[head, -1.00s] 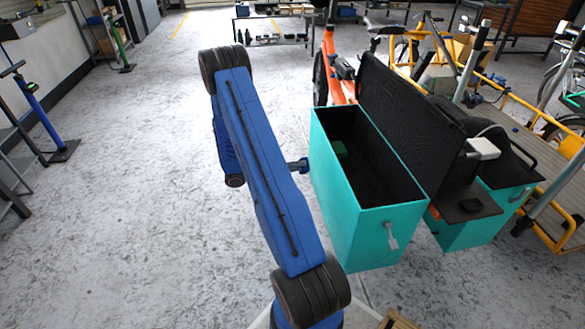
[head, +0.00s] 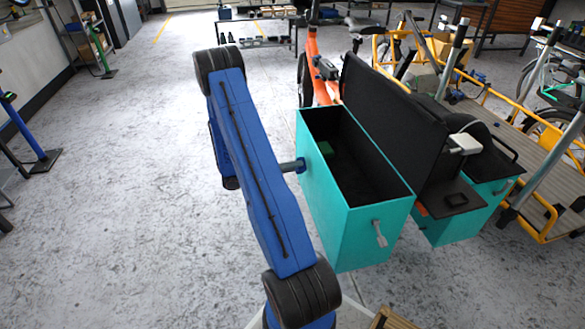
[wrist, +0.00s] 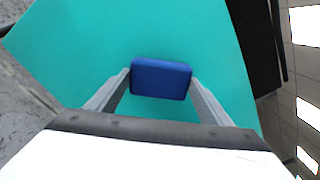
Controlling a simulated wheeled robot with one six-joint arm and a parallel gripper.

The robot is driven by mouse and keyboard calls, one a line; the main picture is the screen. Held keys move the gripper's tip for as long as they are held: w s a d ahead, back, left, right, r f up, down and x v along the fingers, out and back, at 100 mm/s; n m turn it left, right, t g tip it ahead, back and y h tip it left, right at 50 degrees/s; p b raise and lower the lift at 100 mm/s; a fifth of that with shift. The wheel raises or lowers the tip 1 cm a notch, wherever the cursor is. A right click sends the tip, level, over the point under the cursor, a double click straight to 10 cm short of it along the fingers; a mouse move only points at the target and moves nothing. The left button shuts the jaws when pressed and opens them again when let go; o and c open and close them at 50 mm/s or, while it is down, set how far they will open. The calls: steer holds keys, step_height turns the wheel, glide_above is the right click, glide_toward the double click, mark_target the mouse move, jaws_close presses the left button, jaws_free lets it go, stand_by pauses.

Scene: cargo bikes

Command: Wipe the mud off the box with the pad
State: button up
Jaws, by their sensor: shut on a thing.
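The teal box (head: 372,238) stands with its black lid (head: 392,115) open, on the near side of a bike. Its outer left wall also fills much of the wrist view (wrist: 85,45). My gripper (wrist: 160,82) is shut on a blue pad (wrist: 160,79), with a finger on each side of it. The pad is at the box's left wall; I cannot tell for sure whether it touches. In the head view the pad (head: 299,165) shows small at the end of my arm. I see no mud on the visible parts of the box.
A second teal box (head: 455,226) and a yellow cargo bike (head: 545,180) stand to the right. A low bench (head: 257,35) is at the back.

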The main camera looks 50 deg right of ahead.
mark_target(298, 171)
steer(key=shift+x, duration=0.9)
stand_by(0.4)
steer(key=shift+s+a, duration=0.1)
steer(key=shift+s+a, duration=1.5)
steer(key=shift+s, duration=0.25)
steer(key=shift+s+a, duration=0.5)
steer(key=shift+s, duration=0.2)
steer(key=shift+s+a, duration=1.05)
steer(key=shift+s, duration=0.2)
steer(key=shift+s+a, duration=1.1)
steer(key=shift+s, duration=0.1)
steer(key=shift+w+d, duration=1)
steer(key=shift+w, duration=0.3)
steer(key=shift+w+d, duration=1.65)
steer(key=shift+w, duration=0.15)
steer(key=shift+w+d, duration=1.65)
steer(key=shift+w, duration=0.2)
steer(key=shift+r, duration=1.4)
steer(key=shift+s+a, duration=1.25)
